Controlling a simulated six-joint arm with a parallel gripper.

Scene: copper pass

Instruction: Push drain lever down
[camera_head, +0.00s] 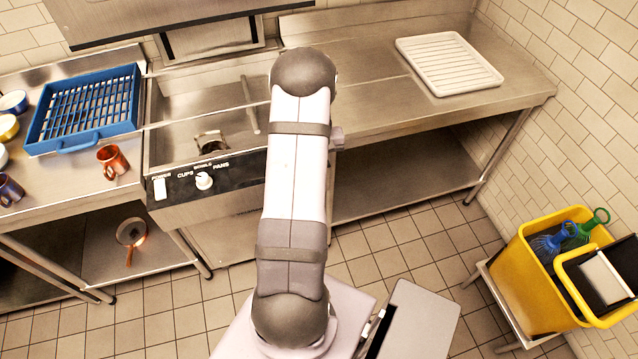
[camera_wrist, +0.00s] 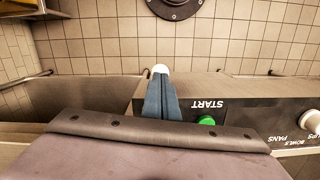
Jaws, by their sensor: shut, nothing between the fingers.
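My gripper (camera_wrist: 160,88) shows in the wrist view as two dark blue-grey fingers held together, with nothing between them. A small round white tip (camera_wrist: 160,69) shows just beyond the fingertips. It may be the end of the drain lever, but I cannot tell, nor whether the fingers touch it. The fingers are in front of the black control panel (camera_wrist: 240,113), left of its green START button (camera_wrist: 207,121). In the head view my arm covers the panel's right end and hides the gripper. No lever shows clearly there.
A blue rack (camera_head: 60,143) and a copper mug (camera_head: 112,160) stand on the left counter. A white tray (camera_head: 450,62) lies on the right counter. A yellow bucket (camera_head: 545,300) stands at lower right.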

